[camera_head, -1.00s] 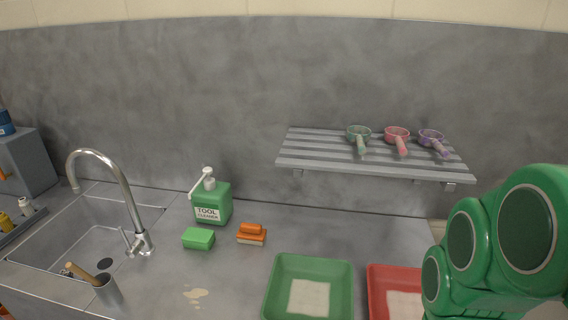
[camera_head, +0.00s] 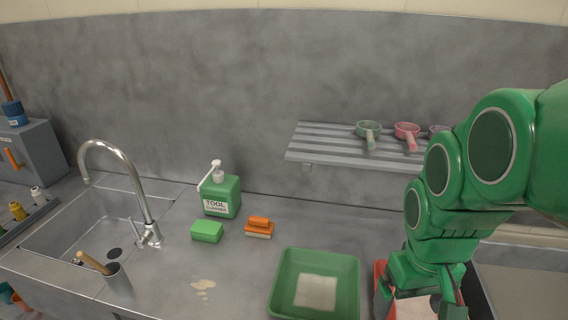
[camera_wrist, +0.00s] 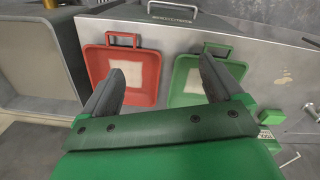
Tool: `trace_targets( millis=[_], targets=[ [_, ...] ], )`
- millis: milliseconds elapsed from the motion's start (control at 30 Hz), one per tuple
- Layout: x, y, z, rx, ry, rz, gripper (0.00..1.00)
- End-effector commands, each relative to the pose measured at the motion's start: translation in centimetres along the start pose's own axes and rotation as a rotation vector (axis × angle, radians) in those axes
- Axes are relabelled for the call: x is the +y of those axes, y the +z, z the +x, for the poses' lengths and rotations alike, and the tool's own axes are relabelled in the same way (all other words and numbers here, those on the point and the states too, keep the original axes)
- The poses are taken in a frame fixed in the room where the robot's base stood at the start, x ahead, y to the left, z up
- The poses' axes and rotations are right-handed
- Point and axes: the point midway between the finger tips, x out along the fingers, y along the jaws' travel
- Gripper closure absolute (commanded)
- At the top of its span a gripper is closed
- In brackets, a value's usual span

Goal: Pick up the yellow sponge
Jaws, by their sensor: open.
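No yellow sponge shows in either view. A bright green sponge-like block (camera_head: 207,231) lies on the counter between the sink and the orange brush; it also shows at the right of the wrist view (camera_wrist: 271,116). My gripper (camera_head: 424,297) hangs over the red tub at the lower right of the head view, well to the right of the block. In the wrist view its two fingers (camera_wrist: 163,80) are spread apart with nothing between them.
A red tub (camera_wrist: 122,92) and a green tub (camera_head: 318,258) hold pale material. A tool cleaner bottle (camera_head: 221,198) stands behind the green block, an orange brush (camera_head: 259,229) beside it. A faucet (camera_head: 147,205) and sink are left. A slatted shelf (camera_head: 325,144) holds strainers.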

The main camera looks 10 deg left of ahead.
Motion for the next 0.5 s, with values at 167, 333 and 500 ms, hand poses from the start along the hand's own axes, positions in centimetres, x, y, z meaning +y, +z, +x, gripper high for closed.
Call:
trace_targets(
  millis=[167,333,500],
  targets=[
    [-0.9,-7.4,-2.3,0.102,0.033,-0.191,0.06],
    [-2.6,-14.2,-4.5,0.204,0.068,-0.365,0.06],
    [-5.1,-20.7,-6.6,0.301,0.107,-0.534,0.06]
  ],
)
